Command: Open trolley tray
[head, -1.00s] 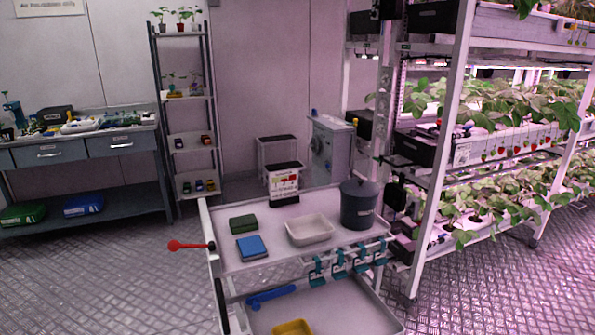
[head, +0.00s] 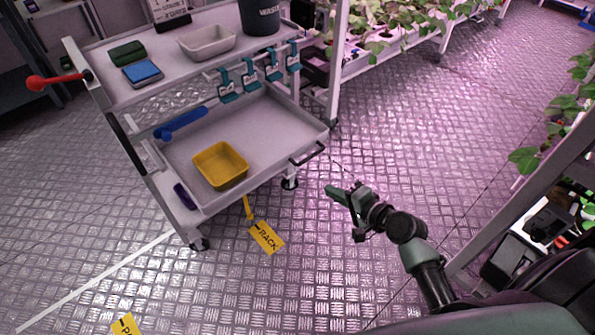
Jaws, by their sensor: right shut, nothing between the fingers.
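The trolley (head: 110,92) stands at the upper left, with an upper shelf and a lower tray (head: 275,130). The tray has a dark bar handle (head: 308,155) at its right front corner. A yellow bin (head: 220,166) and a blue tool (head: 181,123) lie in the tray. My right gripper (head: 338,196) is over the floor, to the right of and below the handle in the picture, apart from it. Its fingers are shut and empty. My left gripper is not in view.
A white tub (head: 207,41), a blue pad (head: 143,73) and a dark waste bin (head: 261,15) stand on the upper shelf. Teal clips (head: 249,76) hang from its edge. A yellow RACK tag (head: 266,238) hangs below. Plant racks stand behind and at right; the floor between is clear.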

